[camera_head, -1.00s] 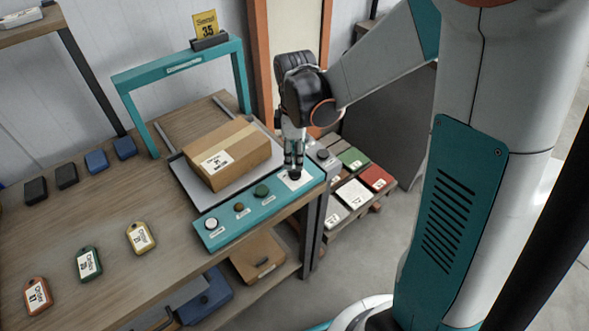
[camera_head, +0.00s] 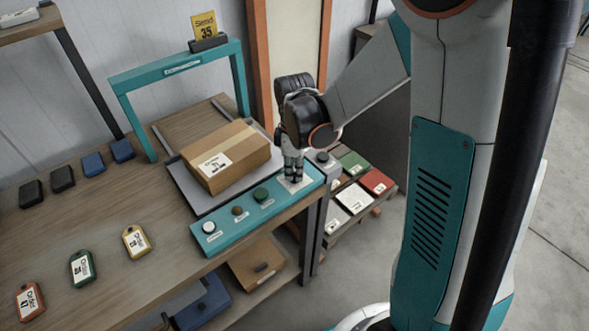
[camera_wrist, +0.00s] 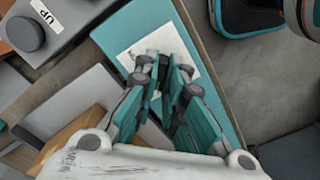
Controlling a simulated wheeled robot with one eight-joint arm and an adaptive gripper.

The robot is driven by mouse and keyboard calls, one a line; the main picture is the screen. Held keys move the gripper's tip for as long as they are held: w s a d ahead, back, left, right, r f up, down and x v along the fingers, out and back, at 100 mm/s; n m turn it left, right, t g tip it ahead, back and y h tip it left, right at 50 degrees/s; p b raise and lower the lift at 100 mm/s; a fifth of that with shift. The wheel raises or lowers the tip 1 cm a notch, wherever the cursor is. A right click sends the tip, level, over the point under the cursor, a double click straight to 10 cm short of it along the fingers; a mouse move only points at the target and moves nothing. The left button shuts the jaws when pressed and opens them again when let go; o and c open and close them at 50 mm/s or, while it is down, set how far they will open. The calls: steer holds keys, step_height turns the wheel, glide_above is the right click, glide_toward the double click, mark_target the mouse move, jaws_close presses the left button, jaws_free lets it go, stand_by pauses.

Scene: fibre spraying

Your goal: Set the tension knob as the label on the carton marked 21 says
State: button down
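The cardboard carton (camera_head: 228,156) lies on the grey plate at the bench's right side. Its white label (camera_head: 215,165) is too small to read surely. The teal control panel (camera_head: 226,238) runs along the front of it. The white dial plate (camera_head: 304,184) is at the panel's right end and also shows in the wrist view (camera_wrist: 130,58). My gripper (camera_head: 293,180) points down over this dial plate. In the wrist view my gripper's fingertips (camera_wrist: 163,72) are close together at the plate.
The panel also carries a white button (camera_head: 209,227), a small brown one (camera_head: 237,210) and a green one (camera_head: 260,194). A grey box with a dark knob (camera_head: 322,157) is just right of my gripper. A teal arch (camera_head: 182,70) stands behind the carton. Tags lie at front left.

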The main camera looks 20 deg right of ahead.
mark_target(294, 173)
steer(key=shift+m, duration=0.3)
steer(key=m, duration=0.3)
steer(key=shift+m, duration=2.5)
steer(key=c, duration=1.7)
jaws_free()
step_height(294, 173, up, 12)
